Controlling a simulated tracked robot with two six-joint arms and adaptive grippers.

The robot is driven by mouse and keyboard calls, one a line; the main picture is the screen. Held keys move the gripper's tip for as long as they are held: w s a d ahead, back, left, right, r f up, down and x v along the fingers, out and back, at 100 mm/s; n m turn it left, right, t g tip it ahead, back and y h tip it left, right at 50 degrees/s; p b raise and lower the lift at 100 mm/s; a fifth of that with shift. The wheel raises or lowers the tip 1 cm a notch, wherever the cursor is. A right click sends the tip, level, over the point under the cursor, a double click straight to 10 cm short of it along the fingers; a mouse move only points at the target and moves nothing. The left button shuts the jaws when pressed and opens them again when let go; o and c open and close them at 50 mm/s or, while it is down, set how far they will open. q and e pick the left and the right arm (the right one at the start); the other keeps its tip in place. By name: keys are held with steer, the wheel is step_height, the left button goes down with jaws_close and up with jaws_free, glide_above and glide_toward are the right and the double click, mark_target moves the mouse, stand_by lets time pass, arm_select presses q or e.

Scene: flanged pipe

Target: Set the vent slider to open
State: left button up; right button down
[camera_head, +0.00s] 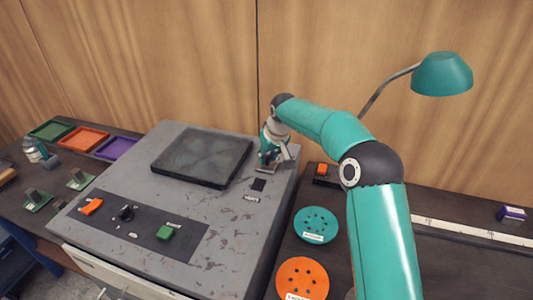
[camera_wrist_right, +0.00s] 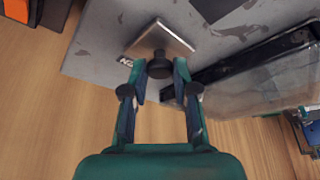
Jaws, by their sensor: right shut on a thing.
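The vent slider appears to be the dark round knob (camera_wrist_right: 159,66) on a square metal plate (camera_wrist_right: 172,38), with a small label beside it in the right wrist view. In the head view the plate (camera_head: 266,168) lies on the back right of the grey machine top (camera_head: 215,200). My right gripper (camera_head: 268,163) reaches down over it and hides most of it. In the right wrist view the gripper (camera_wrist_right: 160,70) has its fingertips on either side of the knob and is shut on it. My left gripper is not in view.
A dark framed pane (camera_head: 203,160) lies left of my right gripper. The front panel holds an orange switch (camera_head: 91,207), a black knob (camera_head: 126,213) and a green switch (camera_head: 164,232). Teal (camera_head: 316,225) and orange (camera_head: 302,279) discs and a teal lamp (camera_head: 442,75) are at right.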

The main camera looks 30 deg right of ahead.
steer(key=shift+w+d+r, duration=0.15)
steer(key=shift+d+r, duration=0.05)
steer(key=c, duration=1.3)
jaws_free()
steer(key=shift+c, duration=0.2)
steer(key=o, duration=0.5)
steer(key=shift+w+f, duration=0.1)
steer(key=shift+f, duration=0.1)
steer(key=shift+c, duration=0.2)
steer(key=shift+r, duration=0.15)
steer(key=v, duration=1.1)
steer(key=shift+s+r, duration=0.3)
steer(key=shift+s, duration=0.05)
